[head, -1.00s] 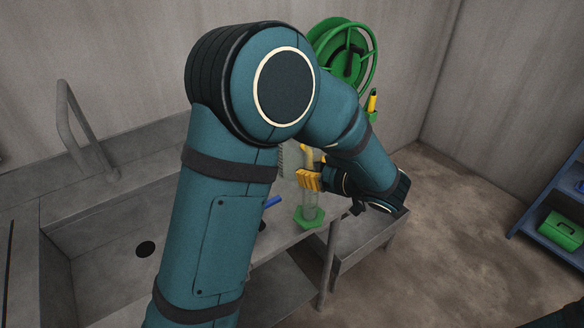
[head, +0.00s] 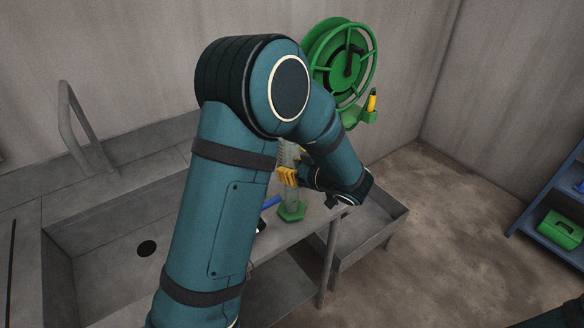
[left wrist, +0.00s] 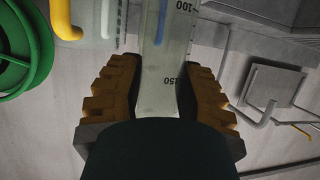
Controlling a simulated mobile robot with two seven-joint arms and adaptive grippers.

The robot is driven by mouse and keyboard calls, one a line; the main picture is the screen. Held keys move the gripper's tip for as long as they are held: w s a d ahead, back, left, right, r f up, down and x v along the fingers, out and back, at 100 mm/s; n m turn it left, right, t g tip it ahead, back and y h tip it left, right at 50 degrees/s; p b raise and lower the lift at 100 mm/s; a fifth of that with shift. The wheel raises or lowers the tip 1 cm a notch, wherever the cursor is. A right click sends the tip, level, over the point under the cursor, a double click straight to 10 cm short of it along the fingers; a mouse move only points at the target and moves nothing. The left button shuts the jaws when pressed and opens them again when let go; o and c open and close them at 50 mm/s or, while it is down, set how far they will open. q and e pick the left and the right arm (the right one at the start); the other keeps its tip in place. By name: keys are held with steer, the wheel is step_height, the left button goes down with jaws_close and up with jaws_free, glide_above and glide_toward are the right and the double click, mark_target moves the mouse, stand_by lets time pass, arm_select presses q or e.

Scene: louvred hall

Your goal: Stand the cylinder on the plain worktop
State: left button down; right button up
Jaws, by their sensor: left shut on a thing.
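The cylinder is a clear measuring cylinder with a green foot (head: 292,212). My left gripper (head: 288,175) has yellow fingers and is shut on its body. The cylinder looks upright, with its foot over the worktop (head: 312,222) right of the sink. I cannot tell whether the foot touches the surface. In the left wrist view the clear cylinder (left wrist: 163,75), marked 100 and 150, sits between the two finger pads of the gripper (left wrist: 160,92). My right gripper is not in view.
A sink basin (head: 110,240) with a drain lies left. A blue item (head: 271,202) lies close left of the foot. A grey trough (head: 375,222) adjoins the worktop's right end. A green hose reel (head: 345,65) hangs behind. Blue shelving (head: 535,222) stands at the right.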

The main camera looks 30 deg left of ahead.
arm_select(q)
steer(key=shift+f+b, duration=0.15)
steer(key=shift+b, duration=0.2)
steer(key=c, duration=0.7)
jaws_free()
